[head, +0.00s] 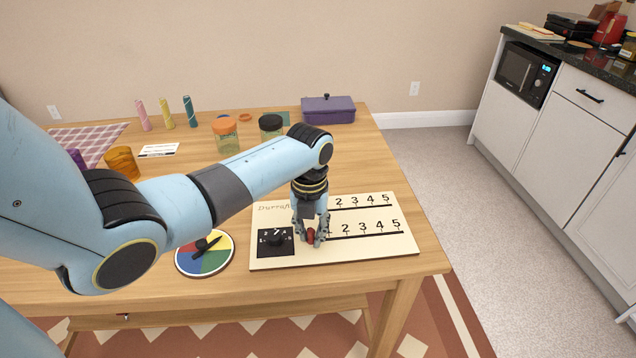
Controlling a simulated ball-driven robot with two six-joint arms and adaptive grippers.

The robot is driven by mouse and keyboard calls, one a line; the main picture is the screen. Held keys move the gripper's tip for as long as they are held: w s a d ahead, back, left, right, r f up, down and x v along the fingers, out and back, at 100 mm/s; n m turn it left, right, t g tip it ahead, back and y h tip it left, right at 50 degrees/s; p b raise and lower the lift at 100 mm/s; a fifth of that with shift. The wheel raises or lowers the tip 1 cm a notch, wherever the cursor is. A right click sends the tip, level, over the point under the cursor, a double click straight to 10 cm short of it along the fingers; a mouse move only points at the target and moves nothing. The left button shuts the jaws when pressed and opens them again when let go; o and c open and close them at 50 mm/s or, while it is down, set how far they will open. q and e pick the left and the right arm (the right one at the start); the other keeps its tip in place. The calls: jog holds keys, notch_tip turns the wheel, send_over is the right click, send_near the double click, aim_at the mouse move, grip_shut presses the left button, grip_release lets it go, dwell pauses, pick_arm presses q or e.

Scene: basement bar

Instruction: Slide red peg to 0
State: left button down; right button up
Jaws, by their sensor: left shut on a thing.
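A cream board (385,245) with two numbered slots lies near the table's right front corner. My left gripper (310,239) points down over the board and is shut on the red peg. The gripper hides the left ends of both slots, so I cannot see a 0 mark or the upper slot's peg. My right gripper is not in view.
A black dial (276,241) is on the board, left of the gripper. A coloured spinner disc (190,262) lies left of the board. Jars (226,137) and a purple box (328,110) stand at the back. The board's right part is clear.

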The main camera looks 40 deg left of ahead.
aim_at(309, 230)
pick_arm(q)
jog(key=shift+s+a, duration=0.1)
jog(key=c, duration=1.2)
grip_release()
jog(key=shift+s+a, duration=0.1)
jog(key=shift+r, duration=0.2)
notch_tip(309, 230, up, 12)
jog(key=shift+f, duration=0.2)
